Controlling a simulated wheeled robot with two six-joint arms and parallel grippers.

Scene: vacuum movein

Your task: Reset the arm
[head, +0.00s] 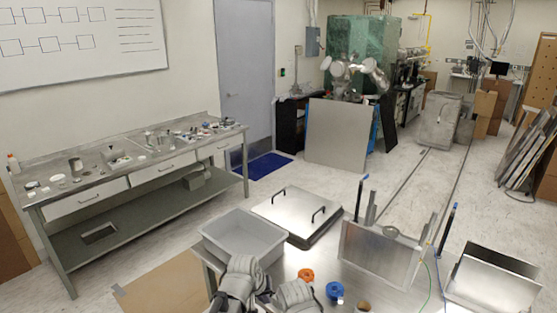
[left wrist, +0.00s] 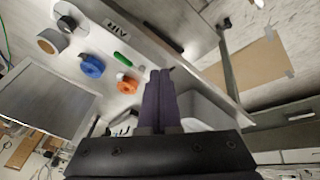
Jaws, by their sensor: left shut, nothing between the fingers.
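My left gripper (left wrist: 160,75) shows in the left wrist view with its two dark fingers pressed together and nothing between them. In the head view, grey parts of my arm (head: 240,280) rise at the bottom edge, in front of the grey bin (head: 245,235) and the metal worktable. The fingertips are hard to make out there. An orange tape roll (head: 306,275) and a blue tape roll (head: 334,290) lie on the worktable to the right of the arm. My right gripper cannot be seen.
A metal lid with two handles (head: 297,216) lies behind the worktable. A metal box with upright posts (head: 380,252) stands at right on the worktable. A long bench with drawers (head: 130,170) stands along the left wall.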

